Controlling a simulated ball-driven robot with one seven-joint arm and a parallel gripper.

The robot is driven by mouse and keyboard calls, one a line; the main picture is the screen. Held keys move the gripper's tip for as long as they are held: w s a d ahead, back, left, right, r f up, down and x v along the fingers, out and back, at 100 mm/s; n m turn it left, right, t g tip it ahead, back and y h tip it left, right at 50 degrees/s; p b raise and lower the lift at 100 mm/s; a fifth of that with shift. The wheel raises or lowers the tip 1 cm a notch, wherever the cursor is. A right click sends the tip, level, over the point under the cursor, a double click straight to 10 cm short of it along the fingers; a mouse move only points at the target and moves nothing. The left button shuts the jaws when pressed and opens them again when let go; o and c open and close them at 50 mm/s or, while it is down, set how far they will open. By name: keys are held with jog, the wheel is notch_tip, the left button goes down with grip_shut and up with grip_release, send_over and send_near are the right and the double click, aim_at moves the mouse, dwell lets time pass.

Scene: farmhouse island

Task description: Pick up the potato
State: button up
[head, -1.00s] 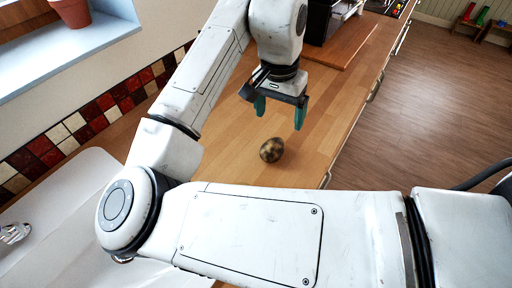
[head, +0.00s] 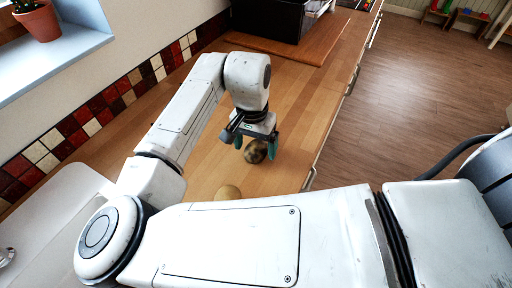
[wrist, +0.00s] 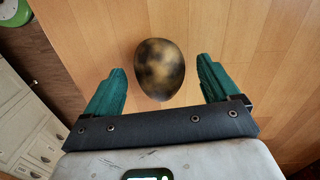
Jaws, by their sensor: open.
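The potato, a dark brown and tan mottled egg-shaped thing (head: 255,152), lies on the wooden worktop. It also shows in the wrist view (wrist: 159,69), between and slightly beyond the fingertips. My gripper (head: 255,148) is open above the worktop, with its teal fingers on either side of the potato in the head view. In the wrist view my gripper (wrist: 162,80) shows clear gaps on both sides of the potato, with no contact visible. Part of the potato is hidden by the gripper in the head view.
A wooden board (head: 290,47) with a black container (head: 268,18) stands at the back. A white sink (head: 50,215) is at left; the worktop edge drops to the floor at right.

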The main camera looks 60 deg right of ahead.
jog(key=shift+f, duration=0.45)
jog(key=c, duration=1.2)
